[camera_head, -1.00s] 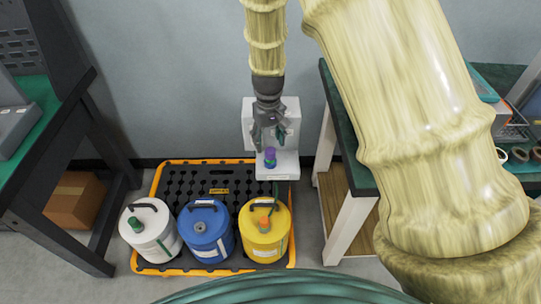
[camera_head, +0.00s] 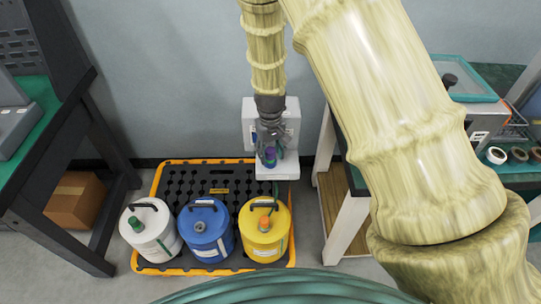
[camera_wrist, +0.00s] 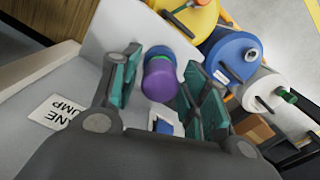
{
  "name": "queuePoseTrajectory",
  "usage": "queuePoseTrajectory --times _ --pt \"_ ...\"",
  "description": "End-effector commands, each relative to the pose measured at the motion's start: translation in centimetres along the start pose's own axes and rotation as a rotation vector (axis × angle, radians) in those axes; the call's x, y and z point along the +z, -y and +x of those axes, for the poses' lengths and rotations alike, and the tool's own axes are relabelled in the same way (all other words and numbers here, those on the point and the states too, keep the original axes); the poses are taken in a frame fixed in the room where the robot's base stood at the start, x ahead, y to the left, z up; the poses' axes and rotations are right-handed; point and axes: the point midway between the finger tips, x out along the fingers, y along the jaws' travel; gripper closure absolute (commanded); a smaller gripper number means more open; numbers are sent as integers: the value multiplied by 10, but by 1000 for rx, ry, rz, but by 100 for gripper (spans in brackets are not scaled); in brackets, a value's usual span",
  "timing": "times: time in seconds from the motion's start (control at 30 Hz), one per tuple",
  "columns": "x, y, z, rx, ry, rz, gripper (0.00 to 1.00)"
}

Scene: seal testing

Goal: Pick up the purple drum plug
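The purple drum plug (camera_head: 270,154) stands on the white ledge of the wall-side unit. In the wrist view the plug (camera_wrist: 160,82) shows a purple body, a green band and a blue far end. My gripper (camera_head: 269,150) is lowered over it. In the wrist view my gripper (camera_wrist: 160,88) is open, with its green-padded fingers on either side of the plug. A small gap seems to show between the plug and the pads; contact is hard to tell.
White (camera_head: 150,228), blue (camera_head: 206,230) and yellow (camera_head: 264,231) drums stand on a black spill pallet (camera_head: 170,180) with an orange rim. The white unit (camera_head: 290,112) is behind the plug. Benches stand left (camera_head: 45,125) and right (camera_head: 352,172).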

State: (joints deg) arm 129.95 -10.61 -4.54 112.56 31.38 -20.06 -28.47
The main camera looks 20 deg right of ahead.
Motion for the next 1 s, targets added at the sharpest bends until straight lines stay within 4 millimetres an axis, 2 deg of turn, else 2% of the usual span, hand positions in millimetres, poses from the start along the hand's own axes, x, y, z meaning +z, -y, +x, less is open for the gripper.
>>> queuePoseTrajectory --times 0.03,0.17,0.2,0.57,0.87,1.0 --pt "0 0 0 0 0 0 71" --pt "0 0 0 0 0 0 94" --pt "0 0 0 0 0 0 96" --pt "0 0 -5 0 -1 -1 96" --pt "-2 0 -37 0 -3 -2 96" --pt "26 9 -38 0 1 -1 96"
